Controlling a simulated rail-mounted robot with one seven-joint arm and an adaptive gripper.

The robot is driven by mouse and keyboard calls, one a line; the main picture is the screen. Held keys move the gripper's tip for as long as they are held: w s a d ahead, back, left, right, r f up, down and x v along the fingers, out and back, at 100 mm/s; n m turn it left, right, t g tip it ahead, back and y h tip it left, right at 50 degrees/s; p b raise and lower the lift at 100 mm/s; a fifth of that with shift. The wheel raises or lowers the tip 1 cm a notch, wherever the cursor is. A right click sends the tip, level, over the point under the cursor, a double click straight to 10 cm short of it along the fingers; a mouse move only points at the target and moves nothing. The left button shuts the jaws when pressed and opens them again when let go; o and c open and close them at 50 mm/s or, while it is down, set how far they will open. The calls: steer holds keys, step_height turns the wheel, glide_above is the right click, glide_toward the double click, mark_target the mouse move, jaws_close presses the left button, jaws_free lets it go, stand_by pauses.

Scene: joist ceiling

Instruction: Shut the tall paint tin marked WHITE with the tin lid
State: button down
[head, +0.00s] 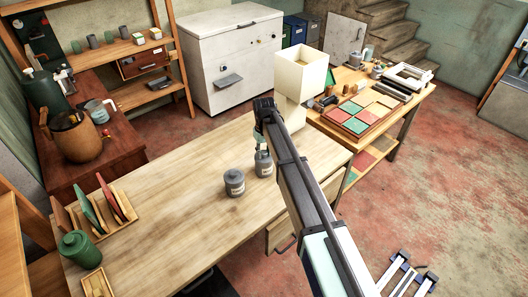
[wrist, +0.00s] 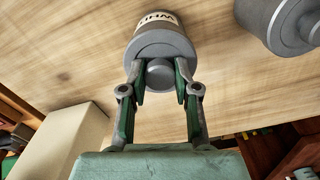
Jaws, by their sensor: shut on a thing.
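The tall paint tin (wrist: 158,20) stands on the wooden workbench, its label partly readable as WHI in the wrist view. It also shows below my gripper in the head view (head: 263,168). The round grey tin lid (wrist: 162,46) covers the tin's mouth in the wrist view and looks in line with it. Whether it is fully seated or slightly above the rim I cannot tell. My gripper (wrist: 160,73) is shut on the lid's knob, a finger on each side. In the head view my gripper (head: 263,145) is partly hidden by my arm.
A second grey tin (head: 234,184) with a knobbed lid stands close left of the tall tin; it shows at upper right in the wrist view (wrist: 285,20). The workbench (head: 180,185) is clear between the tins and the rack (head: 105,212).

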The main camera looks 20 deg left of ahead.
steer(key=shift+f, duration=0.4)
steer(key=c, duration=0.8)
jaws_free()
steer(key=shift+o, duration=0.2)
steer(key=shift+r, duration=0.1)
